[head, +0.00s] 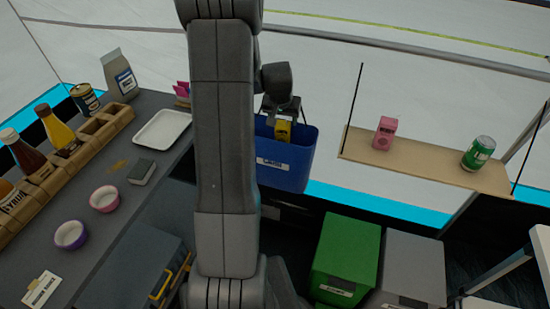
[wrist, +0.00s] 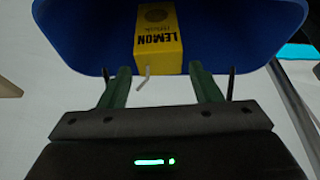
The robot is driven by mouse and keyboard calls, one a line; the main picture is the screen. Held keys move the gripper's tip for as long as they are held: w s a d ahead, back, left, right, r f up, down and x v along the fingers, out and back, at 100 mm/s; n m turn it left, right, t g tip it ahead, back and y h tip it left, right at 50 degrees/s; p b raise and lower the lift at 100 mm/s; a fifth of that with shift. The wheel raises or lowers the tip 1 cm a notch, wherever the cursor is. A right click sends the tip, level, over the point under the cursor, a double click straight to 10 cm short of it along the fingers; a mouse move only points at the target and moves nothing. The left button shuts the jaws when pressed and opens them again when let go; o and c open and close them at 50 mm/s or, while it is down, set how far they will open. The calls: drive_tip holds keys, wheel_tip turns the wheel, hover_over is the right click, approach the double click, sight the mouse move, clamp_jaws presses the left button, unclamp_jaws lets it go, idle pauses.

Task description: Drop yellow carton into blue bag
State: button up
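The yellow lemon carton (head: 283,129) shows at the mouth of the blue bag (head: 284,168), below my gripper (head: 281,108). In the wrist view the carton (wrist: 158,32) lies against the blue of the bag (wrist: 80,30), with its pale straw toward me. My gripper's green fingers (wrist: 160,72) stand wide apart there, one on each side of the carton's near end, with a visible gap on both sides. The gripper looks open. The carton's far end is cut off by the frame, and I cannot tell whether it touches the bag's bottom.
A hanging shelf (head: 430,171) right of the bag holds a pink carton (head: 385,134) and a green can (head: 478,153). A counter with bottles, bowls and a white tray (head: 162,128) is at the left. A green bin (head: 346,258) stands below right.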

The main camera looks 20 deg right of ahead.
drive_tip(key=shift+o, duration=0.7)
drive_tip(key=v, duration=1.3)
drive_tip(key=shift+r+p, duration=0.35)
drive_tip(key=shift+r, duration=0.1)
drive_tip(key=x, duration=1.3)
drive_tip(key=shift+f+b, duration=0.4)
drive_tip(key=shift+f, duration=0.05)
drive_tip(key=shift+w+r+p, duration=0.1)
drive_tip(key=shift+r+p, duration=0.4)
drive_tip(key=shift+r, duration=0.1)
drive_tip(key=shift+r+p, duration=0.4)
drive_tip(key=shift+r, duration=0.3)
